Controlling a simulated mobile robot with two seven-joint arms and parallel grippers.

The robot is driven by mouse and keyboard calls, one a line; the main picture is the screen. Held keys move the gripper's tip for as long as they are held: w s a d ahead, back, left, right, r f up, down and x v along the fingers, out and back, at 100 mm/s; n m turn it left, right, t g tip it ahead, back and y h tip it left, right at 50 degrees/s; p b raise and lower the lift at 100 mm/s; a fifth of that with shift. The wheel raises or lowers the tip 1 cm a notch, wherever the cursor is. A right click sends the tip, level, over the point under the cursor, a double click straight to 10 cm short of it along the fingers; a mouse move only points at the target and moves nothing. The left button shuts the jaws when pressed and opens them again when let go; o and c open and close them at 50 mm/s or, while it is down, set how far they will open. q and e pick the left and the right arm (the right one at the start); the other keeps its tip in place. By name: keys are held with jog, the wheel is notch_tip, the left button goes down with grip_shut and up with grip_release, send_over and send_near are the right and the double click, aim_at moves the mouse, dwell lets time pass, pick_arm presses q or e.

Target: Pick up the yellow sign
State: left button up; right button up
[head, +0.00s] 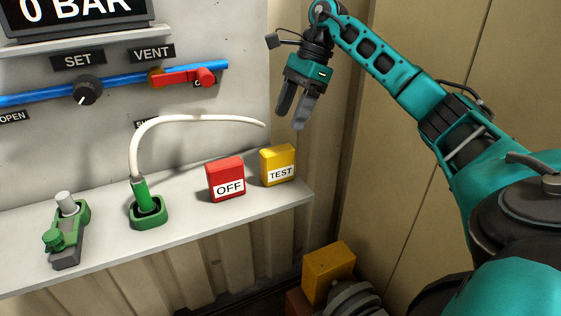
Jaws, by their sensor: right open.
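The yellow sign (278,165) is a small block with a white label reading TEST. It stands upright on the grey shelf (115,256), near its right end. My right gripper (291,116) hangs above the sign, fingers pointing down and apart, with nothing between them. There is a gap between the fingertips and the sign's top. My left gripper is not in the head view.
A red OFF sign (226,179) stands just left of the yellow one. A white cable (190,117) arches from a green plug (144,197), its free end near the yellow sign's top. A green clamp-like fixture (66,232) sits farther left. A corrugated wall is behind.

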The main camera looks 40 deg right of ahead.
aim_at(279, 148)
jog(key=x, duration=0.6)
jog(key=shift+a+f+b, duration=0.25)
jog(key=shift+b, duration=0.15)
jog(key=shift+x, duration=2.65)
jog(key=shift+s+d, duration=0.1)
jog(key=shift+s, duration=0.1)
jog(key=shift+c, duration=0.4)
jog(key=c, duration=1)
